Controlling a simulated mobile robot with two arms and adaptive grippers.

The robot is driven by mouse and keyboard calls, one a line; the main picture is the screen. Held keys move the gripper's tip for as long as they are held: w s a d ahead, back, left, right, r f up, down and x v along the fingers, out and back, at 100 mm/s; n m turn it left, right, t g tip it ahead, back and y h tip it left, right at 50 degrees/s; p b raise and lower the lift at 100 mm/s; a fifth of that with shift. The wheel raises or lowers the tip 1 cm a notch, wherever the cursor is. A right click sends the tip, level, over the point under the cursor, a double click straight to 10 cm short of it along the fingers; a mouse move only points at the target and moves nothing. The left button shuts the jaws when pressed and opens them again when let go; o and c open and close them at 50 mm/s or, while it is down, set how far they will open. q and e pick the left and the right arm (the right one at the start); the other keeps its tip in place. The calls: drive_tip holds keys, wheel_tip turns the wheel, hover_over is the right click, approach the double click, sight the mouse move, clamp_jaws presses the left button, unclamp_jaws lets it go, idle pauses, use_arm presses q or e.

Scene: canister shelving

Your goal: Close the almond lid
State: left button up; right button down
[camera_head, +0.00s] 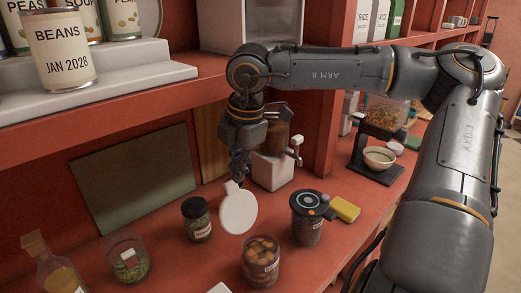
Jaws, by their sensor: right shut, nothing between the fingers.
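A clear, open jar of brown nuts (261,263), seemingly the almonds, stands on the red counter. A round white lid (238,213) stands steeply tilted at the back left of its rim, with a small tab at its top. I cannot tell whether a hinge joins lid and jar. My right gripper (237,180) points down from above, shut and empty, its fingertips right by the lid's tab. I cannot tell if they touch it. My left gripper is not in view.
A green-filled jar with a dark lid (196,220) stands left of the lid. A dark-lidded canister (306,222) and a yellow block (345,209) stand to the right. A white-based grinder (272,170) is behind. A red shelf (110,105) overhangs the back left.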

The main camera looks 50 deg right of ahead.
drive_tip(key=shift+s, duration=0.1)
idle(0.3)
drive_tip(key=shift+s+a+r+b, duration=0.15)
drive_tip(key=shift+s+b, duration=0.25)
drive_tip(key=shift+s, duration=0.4)
drive_tip(key=shift+s+a+r+b, duration=0.1)
drive_tip(key=shift+s+r+b, duration=0.1)
drive_tip(key=shift+s+b, duration=0.4)
drive_tip(key=shift+s+a+r+b, duration=0.1)
drive_tip(key=shift+s+r+b, duration=0.1)
drive_tip(key=shift+s, duration=0.75)
drive_tip(key=shift+s+a+f+b, duration=0.1)
drive_tip(key=shift+s+f+b, duration=0.1)
drive_tip(key=shift+s+b, duration=0.6)
drive_tip(key=shift+s+a+f+b, duration=0.1)
drive_tip(key=shift+s+f+b, duration=0.1)
drive_tip(key=shift+s+b, duration=0.6)
drive_tip(key=shift+s+f+b, duration=0.2)
drive_tip(key=shift+s+b, duration=0.6)
